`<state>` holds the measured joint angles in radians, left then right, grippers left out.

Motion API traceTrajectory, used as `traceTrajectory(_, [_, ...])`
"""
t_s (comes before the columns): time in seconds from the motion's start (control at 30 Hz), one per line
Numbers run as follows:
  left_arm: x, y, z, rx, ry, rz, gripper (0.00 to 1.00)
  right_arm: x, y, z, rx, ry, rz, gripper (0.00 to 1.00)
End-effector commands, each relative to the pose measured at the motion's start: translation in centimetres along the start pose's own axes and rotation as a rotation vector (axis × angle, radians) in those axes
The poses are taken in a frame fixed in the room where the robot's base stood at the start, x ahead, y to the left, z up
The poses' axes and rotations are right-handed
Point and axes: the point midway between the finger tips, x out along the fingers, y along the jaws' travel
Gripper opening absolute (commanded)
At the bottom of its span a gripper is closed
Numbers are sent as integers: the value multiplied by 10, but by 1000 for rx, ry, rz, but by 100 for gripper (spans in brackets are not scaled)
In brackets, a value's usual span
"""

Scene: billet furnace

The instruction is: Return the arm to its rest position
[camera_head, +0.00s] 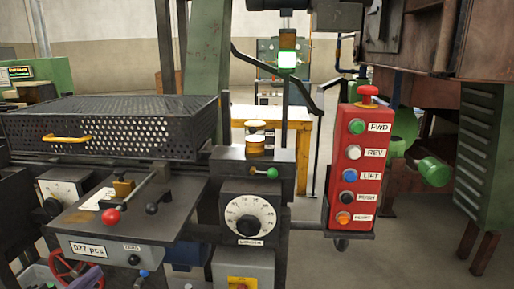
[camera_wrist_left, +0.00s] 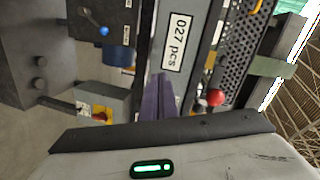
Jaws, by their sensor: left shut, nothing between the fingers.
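My left gripper (camera_head: 88,277) shows as purple fingers at the bottom left of the head view, low in front of the grey counter panel marked "027 pcs" (camera_head: 88,250). In the left wrist view its purple fingers (camera_wrist_left: 158,98) are together and empty, with the same panel (camera_wrist_left: 178,55) behind them. The red ball knob (camera_head: 111,216) of a lever is above the gripper in the head view; it also shows in the left wrist view (camera_wrist_left: 215,97). Most of the left arm is out of the head view. My right gripper is in neither view.
A red handwheel (camera_head: 72,272) is close beside the left gripper. A perforated guard (camera_head: 115,125) with a yellow handle is behind. A dial box (camera_head: 250,218) is in the middle, and a red button box (camera_head: 357,168) stands to the right. Open floor (camera_head: 420,240) lies at right.

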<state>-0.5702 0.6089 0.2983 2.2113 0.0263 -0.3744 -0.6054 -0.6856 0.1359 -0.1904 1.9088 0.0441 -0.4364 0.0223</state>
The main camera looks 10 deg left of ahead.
Motion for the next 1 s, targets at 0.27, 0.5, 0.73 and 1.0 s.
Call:
traceTrajectory(0.27, [-42, 214, -17, -602, -158, 335, 0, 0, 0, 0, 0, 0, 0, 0])
traceTrajectory(0.5, [-100, 340, -83, -1000, -294, 550, 0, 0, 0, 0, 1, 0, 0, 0])
traceTrajectory(0.73, [-124, 378, -116, -1141, -350, 626, 0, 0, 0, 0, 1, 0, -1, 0])
traceTrajectory(1.0, [-125, 379, -117, -1145, -352, 629, 0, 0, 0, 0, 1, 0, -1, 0])
